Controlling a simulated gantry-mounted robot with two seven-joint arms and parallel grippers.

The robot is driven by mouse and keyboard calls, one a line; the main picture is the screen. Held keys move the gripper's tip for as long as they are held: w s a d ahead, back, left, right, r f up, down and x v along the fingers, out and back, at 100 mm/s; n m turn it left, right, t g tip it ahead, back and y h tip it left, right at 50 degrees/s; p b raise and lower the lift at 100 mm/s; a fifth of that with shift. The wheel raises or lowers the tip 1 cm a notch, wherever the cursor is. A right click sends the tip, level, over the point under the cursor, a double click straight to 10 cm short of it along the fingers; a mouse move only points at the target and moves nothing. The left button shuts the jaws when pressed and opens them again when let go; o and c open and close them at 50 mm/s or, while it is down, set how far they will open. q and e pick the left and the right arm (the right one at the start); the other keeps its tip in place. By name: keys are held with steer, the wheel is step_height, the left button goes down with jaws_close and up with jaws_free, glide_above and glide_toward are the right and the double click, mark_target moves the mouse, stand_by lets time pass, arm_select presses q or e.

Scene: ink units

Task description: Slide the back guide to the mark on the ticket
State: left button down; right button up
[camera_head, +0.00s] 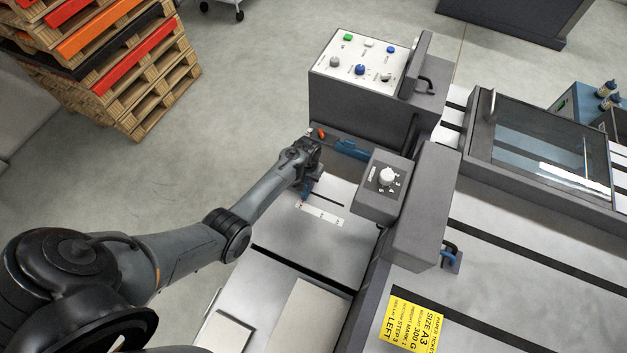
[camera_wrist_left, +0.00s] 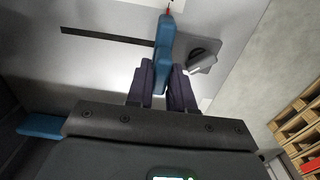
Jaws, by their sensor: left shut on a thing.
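My left gripper (camera_head: 308,178) is over the metal feed table. In the left wrist view its dark fingers (camera_wrist_left: 168,88) are shut on a blue guide (camera_wrist_left: 164,50) with a red pointer tip. The yellow ticket (camera_head: 416,322) lies at the lower right, with "SIZE A3" and "300 G" legible. My right gripper is not in view.
A grey control box (camera_head: 350,95) stands behind the gripper. A grey housing with a white dial (camera_head: 387,177) stands close to its right. Another blue part (camera_head: 352,148) lies between them. A dark knob (camera_wrist_left: 203,58) sits beside the held guide. Stacked pallets (camera_head: 140,85) stand at upper left.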

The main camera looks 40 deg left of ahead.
arm_select(q)
steer(key=shift+a, duration=0.2)
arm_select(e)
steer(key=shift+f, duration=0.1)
arm_select(q)
steer(key=c, duration=1.2)
jaws_free()
steer(key=shift+s, duration=0.1)
steer(key=shift+o, duration=0.6)
steer(key=shift+a, duration=0.15)
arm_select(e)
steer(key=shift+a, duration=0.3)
arm_select(q)
steer(key=shift+r, duration=0.2)
step_height(320, 180, up, 9)
steer(key=p, duration=0.2)
steer(key=shift+f+p, duration=0.2)
steer(key=shift+p, duration=0.2)
steer(key=shift+r, duration=0.9)
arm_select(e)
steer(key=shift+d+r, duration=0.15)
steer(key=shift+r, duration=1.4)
